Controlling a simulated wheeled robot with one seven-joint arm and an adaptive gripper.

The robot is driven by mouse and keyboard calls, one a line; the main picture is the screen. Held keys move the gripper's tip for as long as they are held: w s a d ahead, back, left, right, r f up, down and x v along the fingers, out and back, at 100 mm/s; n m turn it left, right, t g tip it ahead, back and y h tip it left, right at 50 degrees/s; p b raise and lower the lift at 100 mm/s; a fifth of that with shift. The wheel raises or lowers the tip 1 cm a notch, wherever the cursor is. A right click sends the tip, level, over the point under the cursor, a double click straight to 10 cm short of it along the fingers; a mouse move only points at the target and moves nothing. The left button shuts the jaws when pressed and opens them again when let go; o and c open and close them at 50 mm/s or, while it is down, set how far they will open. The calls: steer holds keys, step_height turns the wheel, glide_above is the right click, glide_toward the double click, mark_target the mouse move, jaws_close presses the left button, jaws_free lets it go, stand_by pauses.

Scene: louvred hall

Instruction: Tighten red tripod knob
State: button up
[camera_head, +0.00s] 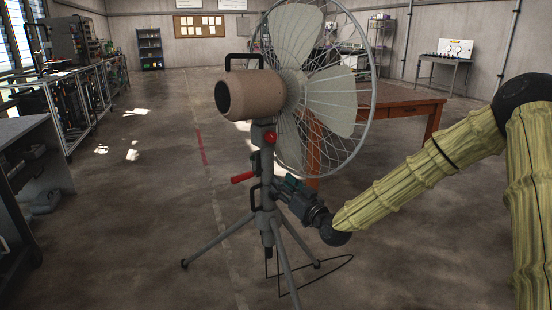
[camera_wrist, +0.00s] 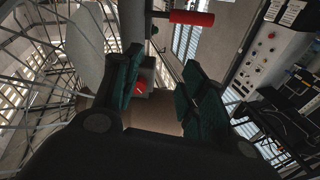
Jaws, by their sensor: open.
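A large fan (camera_head: 252,95) stands on a grey tripod (camera_head: 266,225). A round red knob (camera_head: 270,137) sits on the tripod's upper post, just under the fan's motor housing. A red handle (camera_head: 242,178) sticks out to the left lower on the post. My gripper (camera_head: 277,184) is beside the post, below the red knob. In the wrist view my gripper (camera_wrist: 160,70) has its green-padded fingers spread with nothing between them. The red knob (camera_wrist: 141,88) shows beyond the gap, closer to the left finger, which partly covers its surround. The red handle (camera_wrist: 192,17) is at the top.
The fan's wire cage (camera_head: 350,130) is close above my gripper. A brown wooden table (camera_head: 400,98) stands behind the fan. A workbench (camera_head: 30,130) lines the left side. The floor at front left is clear.

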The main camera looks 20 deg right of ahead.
mark_target(273, 138)
steer(key=w+d+r+t+b, duration=0.1)
steer(key=d+r+t+b, duration=0.25)
steer(key=r, duration=0.25)
steer(key=shift+g, duration=0.45)
steer(key=x, duration=1.1)
steer(key=shift+d+r, duration=0.2)
steer(key=c, duration=0.8)
